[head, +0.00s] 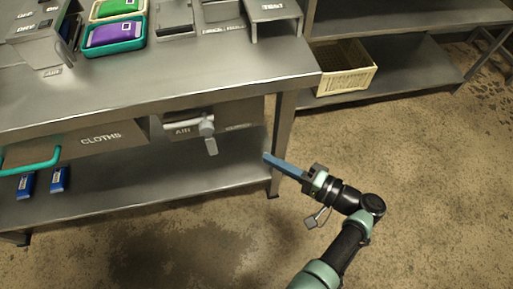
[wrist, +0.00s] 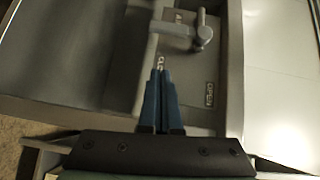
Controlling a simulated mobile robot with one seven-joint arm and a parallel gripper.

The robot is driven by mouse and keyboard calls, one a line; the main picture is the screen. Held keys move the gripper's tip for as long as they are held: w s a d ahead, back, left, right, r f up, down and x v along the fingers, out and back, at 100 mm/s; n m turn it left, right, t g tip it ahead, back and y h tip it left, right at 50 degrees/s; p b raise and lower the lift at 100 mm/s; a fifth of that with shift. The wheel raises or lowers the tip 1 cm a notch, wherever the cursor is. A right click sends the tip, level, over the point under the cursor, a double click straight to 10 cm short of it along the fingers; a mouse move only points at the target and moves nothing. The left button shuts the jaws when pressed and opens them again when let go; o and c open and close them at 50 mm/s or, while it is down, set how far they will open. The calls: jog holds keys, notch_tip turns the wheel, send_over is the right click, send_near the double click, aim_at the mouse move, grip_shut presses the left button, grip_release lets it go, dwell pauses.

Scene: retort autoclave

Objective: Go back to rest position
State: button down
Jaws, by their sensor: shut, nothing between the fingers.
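My gripper (head: 268,158) is in front of the steel bench's right front leg, to the right of the valve handle in the head view. In the wrist view its two blue fingers (wrist: 160,78) lie together, shut with nothing between them. The fingertips point towards a grey valve panel (wrist: 165,75) with a lever handle (wrist: 201,33) and an "OPEN" label. In the head view the same valve handle (head: 208,128) hangs under the bench top beside the word "AIR". The fingers look apart from the handle.
The steel bench (head: 190,85) carries a purple item in a teal tray (head: 113,50) and grey boxes. A "CLOTHS" drawer (head: 90,145) has a teal handle. Blue packs (head: 59,179) lie on the lower shelf. A cream crate (head: 345,78) sits on a rack at right. Floor at right is clear.

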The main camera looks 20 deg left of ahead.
jog(key=shift+s+d, duration=0.15)
jog(key=shift+d, duration=0.8)
